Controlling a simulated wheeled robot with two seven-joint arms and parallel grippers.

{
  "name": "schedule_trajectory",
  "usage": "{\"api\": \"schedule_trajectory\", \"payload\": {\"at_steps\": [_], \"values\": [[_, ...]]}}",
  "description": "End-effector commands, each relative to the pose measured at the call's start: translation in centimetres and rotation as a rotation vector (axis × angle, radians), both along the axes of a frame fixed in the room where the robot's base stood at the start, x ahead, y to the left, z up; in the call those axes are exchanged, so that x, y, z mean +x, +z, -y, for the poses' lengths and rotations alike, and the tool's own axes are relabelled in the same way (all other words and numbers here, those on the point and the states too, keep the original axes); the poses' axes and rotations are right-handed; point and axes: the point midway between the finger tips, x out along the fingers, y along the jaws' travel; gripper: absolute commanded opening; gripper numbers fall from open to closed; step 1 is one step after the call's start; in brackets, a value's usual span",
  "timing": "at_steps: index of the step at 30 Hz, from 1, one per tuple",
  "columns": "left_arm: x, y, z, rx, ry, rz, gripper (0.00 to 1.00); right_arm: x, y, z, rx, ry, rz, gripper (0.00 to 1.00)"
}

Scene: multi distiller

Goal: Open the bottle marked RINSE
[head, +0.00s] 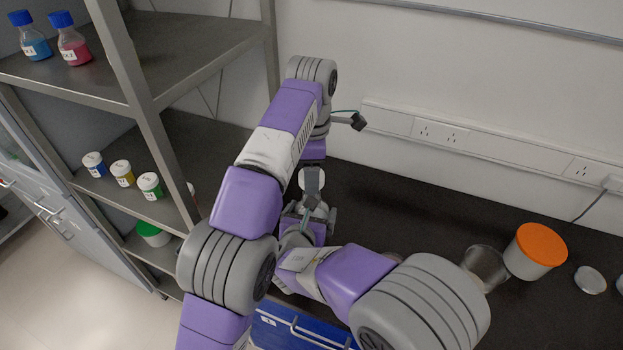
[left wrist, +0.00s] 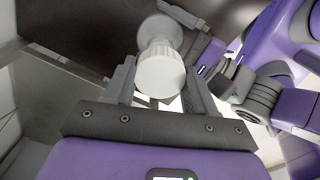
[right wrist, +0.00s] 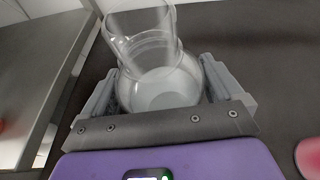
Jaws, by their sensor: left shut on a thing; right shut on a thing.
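My left gripper (head: 312,196) points down at the middle of the bench in the head view. In the left wrist view its fingers (left wrist: 158,88) are shut on a white round cap (left wrist: 161,74). My right gripper (right wrist: 158,92) is shut around a clear round glass bottle (right wrist: 160,88) with whitish contents. The bottle's flared neck (right wrist: 137,28) shows no cap in the right wrist view. No RINSE lettering is readable. In the head view my arms hide most of the bottle.
A metal shelf (head: 190,55) at left holds blue-capped bottles (head: 72,40) and small labelled jars (head: 122,172). An orange-lidded tub (head: 536,252) and a clear glass vessel (head: 485,266) stand at right on the dark bench. The bench behind my grippers is clear up to the wall.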

Motion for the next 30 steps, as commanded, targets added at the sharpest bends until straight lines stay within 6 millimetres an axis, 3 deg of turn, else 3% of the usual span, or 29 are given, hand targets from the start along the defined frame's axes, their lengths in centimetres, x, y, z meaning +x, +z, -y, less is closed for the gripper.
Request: {"api": "schedule_trajectory", "payload": {"at_steps": [5, 12, 13, 23, 30], "values": [[0.1, 1.3, 0.0, 0.0, 0.0, 0.0, 0.19, 0.0, 0.0, 0.0, 0.0, 0.0, 0.0, 0.09], [0.0, 1.4, 0.0, 0.001, 0.0, -0.002, 0.19, 0.0, 0.0, 0.0, 0.0, 0.0, 0.0, 0.09], [0.0, 1.4, 0.0, 0.001, 0.0, -0.002, 0.19, 0.0, 0.0, 0.0, 0.0, 0.0, 0.0, 0.98], [0.0, 1.6, 0.0, 0.001, 0.0, -0.001, 0.19, -0.5, 0.3, -0.2, 0.001, 0.001, 0.0, 1.0], [0.0, 3.0, 0.0, 0.001, 0.0, -0.001, 0.19, -4.2, 2.1, -1.1, 0.001, 0.005, 0.0, 1.0]]}}
